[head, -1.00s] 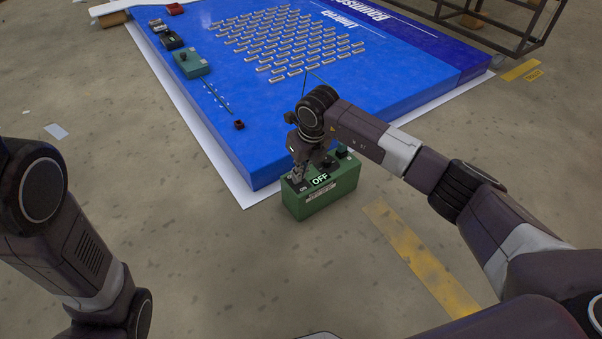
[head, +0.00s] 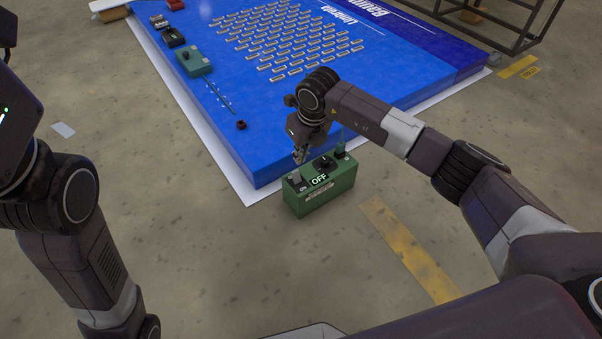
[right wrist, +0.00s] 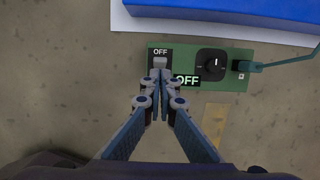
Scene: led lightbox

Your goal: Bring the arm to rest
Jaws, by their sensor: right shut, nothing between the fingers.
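My right gripper (head: 300,155) is shut and empty, just above a green control box (head: 326,196) on the floor. In the right wrist view its closed fingertips (right wrist: 160,68) overlap the small switch under an "OFF" label on the box (right wrist: 225,85); whether they touch it I cannot tell, but the head view shows a gap. The box has a black dial (right wrist: 211,64), a lit "OFF" display (right wrist: 187,80) and a green plug with a cable at one end (right wrist: 250,66). My left arm stands at the left of the head view; its gripper is out of view.
A large blue lightbox panel (head: 220,110) with rows of small LED modules (head: 290,45) lies on white sheeting behind the box. Several small devices line its left edge, including a teal box (head: 194,62). A metal frame (head: 500,25) stands at the back right.

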